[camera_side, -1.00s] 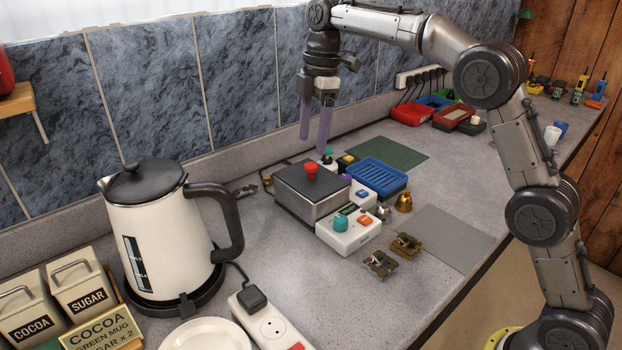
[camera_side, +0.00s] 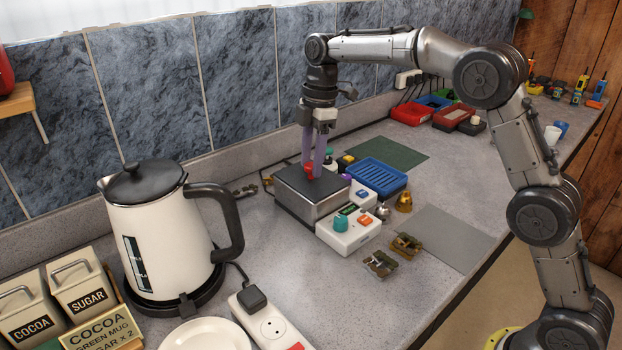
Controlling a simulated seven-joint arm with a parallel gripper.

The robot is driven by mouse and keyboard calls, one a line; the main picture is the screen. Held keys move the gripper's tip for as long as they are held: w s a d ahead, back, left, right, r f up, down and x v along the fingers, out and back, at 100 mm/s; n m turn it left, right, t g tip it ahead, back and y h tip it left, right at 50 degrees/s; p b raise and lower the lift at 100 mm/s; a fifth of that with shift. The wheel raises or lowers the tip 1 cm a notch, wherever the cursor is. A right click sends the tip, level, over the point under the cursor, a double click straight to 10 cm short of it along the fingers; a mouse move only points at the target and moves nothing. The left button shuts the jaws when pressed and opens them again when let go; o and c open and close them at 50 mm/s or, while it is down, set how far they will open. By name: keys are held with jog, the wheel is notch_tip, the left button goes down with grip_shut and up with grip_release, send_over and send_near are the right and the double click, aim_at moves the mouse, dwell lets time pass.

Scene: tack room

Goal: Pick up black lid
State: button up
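A black lid (camera_side: 296,188) with a small red knob (camera_side: 309,172) lies flat on a square metal box (camera_side: 318,209) in the middle of the counter. My gripper (camera_side: 313,171) points down with its two purple fingers at the knob, one on the left and one on the right. The tips reach down to about the knob's height. The fingers are close together, but I cannot tell whether they touch the knob. A second dark lid (camera_side: 146,180) with a black knob sits on the cream kettle at the left.
A white control box (camera_side: 349,234) with a teal knob stands right in front of the metal box. A blue tray (camera_side: 376,174) is behind to the right. The kettle (camera_side: 160,240) stands at left; a grey mat (camera_side: 440,237) lies clear at right.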

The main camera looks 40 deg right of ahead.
grip_shut()
jog(key=shift+r, duration=0.15)
